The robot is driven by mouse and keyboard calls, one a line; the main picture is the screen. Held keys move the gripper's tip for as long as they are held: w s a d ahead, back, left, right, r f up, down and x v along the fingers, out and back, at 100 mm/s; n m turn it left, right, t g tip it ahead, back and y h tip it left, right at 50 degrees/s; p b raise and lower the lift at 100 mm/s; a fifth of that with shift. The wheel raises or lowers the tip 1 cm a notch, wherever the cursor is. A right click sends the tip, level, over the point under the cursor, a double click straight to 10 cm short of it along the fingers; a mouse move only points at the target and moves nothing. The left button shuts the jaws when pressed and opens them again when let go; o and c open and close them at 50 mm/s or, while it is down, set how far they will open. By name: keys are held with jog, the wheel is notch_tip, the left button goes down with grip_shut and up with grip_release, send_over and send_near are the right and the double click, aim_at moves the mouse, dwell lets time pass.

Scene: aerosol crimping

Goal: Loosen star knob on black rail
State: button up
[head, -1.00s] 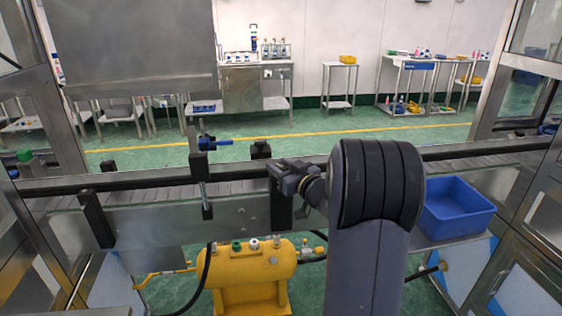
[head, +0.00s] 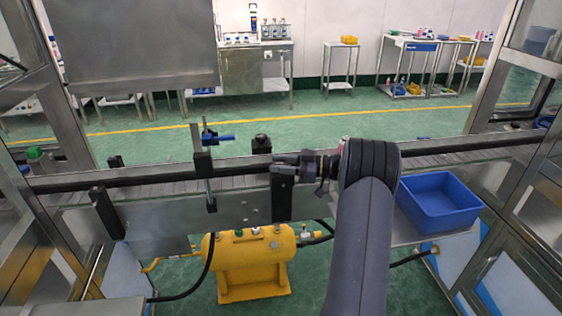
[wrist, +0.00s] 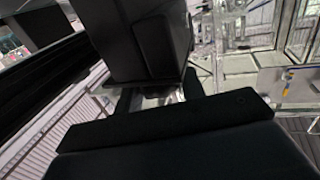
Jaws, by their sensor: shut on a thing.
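The black rail (head: 130,182) runs across the head view along the front of the conveyor. A dark bracket (head: 281,197) hangs from it near the middle. My gripper (head: 280,162) reaches in from the right at the top of this bracket and is shut on the star knob. The jaws hide most of the knob in the head view, so its points cannot be made out. In the wrist view a large black block (wrist: 150,40) fills the upper middle, just beyond my gripper (wrist: 160,95).
A black knob-topped post (head: 261,143) stands just behind the rail. A blue-handled clamp on a post (head: 208,165) stands to the left. A blue bin (head: 440,200) sits at the right, a yellow tank (head: 250,262) below. Another black bracket (head: 107,213) is at far left.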

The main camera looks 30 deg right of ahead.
jog(key=shift+n+g+y, duration=0.5)
jog(key=shift+n+g, duration=0.1)
jog(key=shift+g, duration=0.2)
jog(key=o, duration=1)
jog(key=b+v, duration=0.2)
jog(key=v, duration=0.8)
jog(key=shift+s+d, duration=0.15)
jog(key=shift+d, duration=0.2)
